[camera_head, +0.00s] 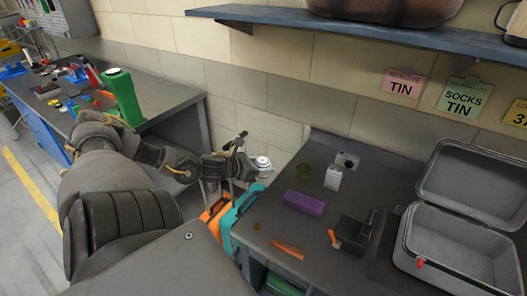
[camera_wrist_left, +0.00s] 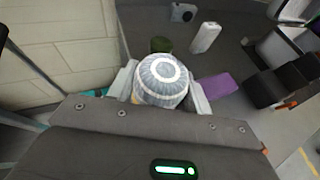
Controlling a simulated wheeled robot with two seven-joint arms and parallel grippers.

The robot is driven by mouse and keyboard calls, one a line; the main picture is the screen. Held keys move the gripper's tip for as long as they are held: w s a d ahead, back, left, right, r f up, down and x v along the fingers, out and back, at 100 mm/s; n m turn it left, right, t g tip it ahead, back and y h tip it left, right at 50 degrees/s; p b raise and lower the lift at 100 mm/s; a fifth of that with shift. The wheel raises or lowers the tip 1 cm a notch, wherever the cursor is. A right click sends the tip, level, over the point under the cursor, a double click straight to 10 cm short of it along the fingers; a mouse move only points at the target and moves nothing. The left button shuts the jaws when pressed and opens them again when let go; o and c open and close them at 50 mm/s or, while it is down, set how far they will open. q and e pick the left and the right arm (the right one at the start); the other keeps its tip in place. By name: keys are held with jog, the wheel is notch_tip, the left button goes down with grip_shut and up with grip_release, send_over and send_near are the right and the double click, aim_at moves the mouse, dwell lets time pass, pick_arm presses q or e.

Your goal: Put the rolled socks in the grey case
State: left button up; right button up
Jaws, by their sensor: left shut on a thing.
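The rolled socks (camera_head: 263,162), a grey and white banded roll, are held in my left gripper (camera_head: 256,168) near the left edge of the worktop. In the left wrist view the roll (camera_wrist_left: 162,82) sits between the two pale fingers of my left gripper (camera_wrist_left: 162,95), which are shut on it. The grey case (camera_head: 447,246) lies at the right of the worktop, with its lid (camera_head: 478,181) raised. Its visible inside looks empty. The held socks are far to the left of the case. My right gripper is not in view.
Between socks and case are a purple block (camera_head: 304,203), a white bottle (camera_head: 333,178), a small camera (camera_head: 347,160), a green glass (camera_head: 303,171), a black device (camera_head: 354,232) and an orange strip (camera_head: 287,249). A shelf (camera_head: 370,31) overhangs the back.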

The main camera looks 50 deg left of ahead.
pick_arm(q)
jog(key=shift+m+h, duration=0.7)
jog(key=shift+h, duration=0.1)
jog(key=s+d+f, duration=0.1)
jog(key=d, duration=0.1)
jog(key=s+d+f, duration=0.1)
jog(key=d+f, duration=0.1)
jog(key=d, duration=0.1)
jog(key=s+d+f, duration=0.1)
jog(key=s+d, duration=0.1)
jog(key=d, duration=0.1)
jog(key=shift+d+f, duration=0.1)
jog(key=shift+f, duration=0.2)
jog(key=shift+m+g+h, duration=0.3)
jog(key=shift+m+h, duration=0.3)
jog(key=shift+h, duration=0.3)
jog(key=d, duration=0.2)
jog(key=s+d, duration=0.1)
jog(key=d, duration=0.5)
jog(key=shift+s+d, duration=0.15)
jog(key=shift+d, duration=0.1)
jog(key=d+r, duration=0.3)
jog(key=d, duration=0.4)
jog(key=w+d+r+m+h, duration=0.1)
jog(key=d+r, duration=0.3)
jog(key=d, duration=0.3)
jog(key=shift+m+g, duration=0.3)
jog(key=shift+g, duration=0.1)
